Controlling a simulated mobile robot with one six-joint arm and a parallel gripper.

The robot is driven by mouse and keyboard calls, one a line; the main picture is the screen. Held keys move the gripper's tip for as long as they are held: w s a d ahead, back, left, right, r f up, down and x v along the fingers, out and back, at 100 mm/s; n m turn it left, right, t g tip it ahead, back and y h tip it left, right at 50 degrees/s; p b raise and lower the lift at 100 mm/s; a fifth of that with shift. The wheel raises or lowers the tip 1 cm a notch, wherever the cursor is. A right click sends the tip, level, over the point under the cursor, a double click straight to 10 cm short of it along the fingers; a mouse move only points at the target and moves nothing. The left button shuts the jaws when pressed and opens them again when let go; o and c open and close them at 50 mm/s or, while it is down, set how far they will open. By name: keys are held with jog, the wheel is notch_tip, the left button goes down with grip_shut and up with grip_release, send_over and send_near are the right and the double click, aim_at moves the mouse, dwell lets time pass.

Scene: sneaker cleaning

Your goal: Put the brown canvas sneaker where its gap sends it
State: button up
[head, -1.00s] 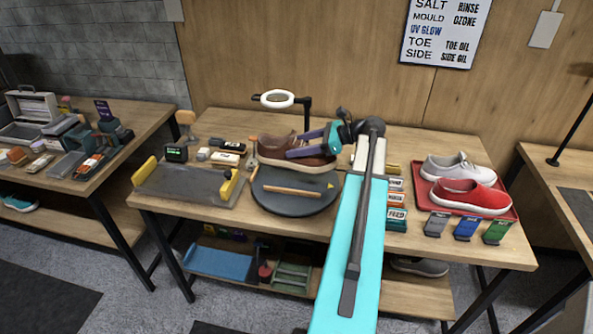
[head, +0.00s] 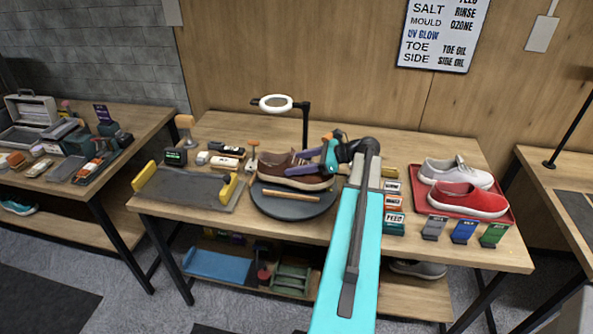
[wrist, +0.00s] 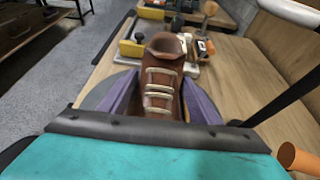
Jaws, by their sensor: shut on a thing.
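The brown canvas sneaker (head: 281,171) with pale laces and a pale sole is over the dark round turntable (head: 270,205) in the head view. I cannot tell whether its sole touches the turntable. My gripper (head: 314,160) reaches it from the right, with purple fingers shut on its front part. In the wrist view the fingers (wrist: 160,98) flank the sneaker (wrist: 163,72), whose opening points away from me; its toe end is hidden by my gripper. A wall sign (head: 440,35) lists SALT, MOULD, UV GLOW, TOE and SIDE with treatments; no gap shows clearly.
A ring-lamp magnifier (head: 277,103) stands behind the turntable. A grey tray with yellow ends (head: 190,187) is on the left. A red tray (head: 427,207) with white and red shoes is on the right. Labelled blocks (head: 392,201) stand beside my arm. A blue tray (head: 220,265) lies on the shelf below.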

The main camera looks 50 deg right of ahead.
jog(key=shift+f+p, duration=0.35)
jog(key=shift+f, duration=1.15)
jog(key=o, duration=1.5)
jog(key=shift+c, duration=0.2)
jog(key=shift+s, duration=0.1)
jog(key=b+v, duration=0.3)
jog(key=v, duration=0.9)
jog(key=shift+r, duration=0.1)
